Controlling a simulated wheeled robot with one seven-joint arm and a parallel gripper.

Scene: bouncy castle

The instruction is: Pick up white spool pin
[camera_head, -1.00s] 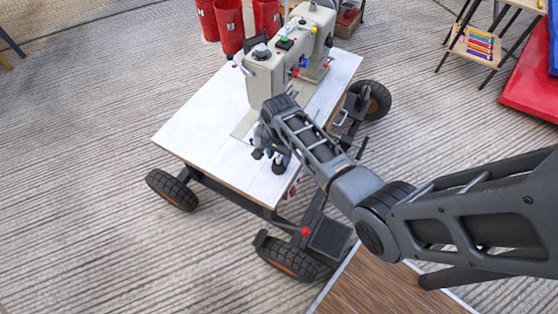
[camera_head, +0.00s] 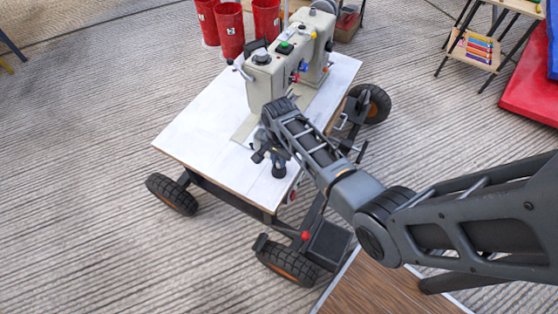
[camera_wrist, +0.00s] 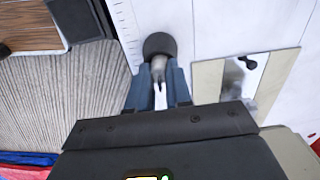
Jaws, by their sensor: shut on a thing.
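My gripper (camera_head: 268,157) is over the near end of the white tabletop, in front of the sewing machine (camera_head: 268,80). In the wrist view its two blue-grey fingers (camera_wrist: 158,82) are closed around a small pale piece, which I take for the white spool pin (camera_wrist: 158,66). A dark round part (camera_wrist: 160,45) sits right at the fingertips, beyond the pale piece. The fingers hide much of the pin, and I cannot tell whether it touches the tabletop. The head view does not show the pin clearly.
The white table (camera_head: 200,115) stands on a wheeled frame with black tyres (camera_head: 172,194). Its left part is clear. Red cups (camera_head: 230,30) stand behind the machine. A metal plate (camera_wrist: 240,80) lies right of my fingers. A wooden surface (camera_head: 385,285) is at the bottom right.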

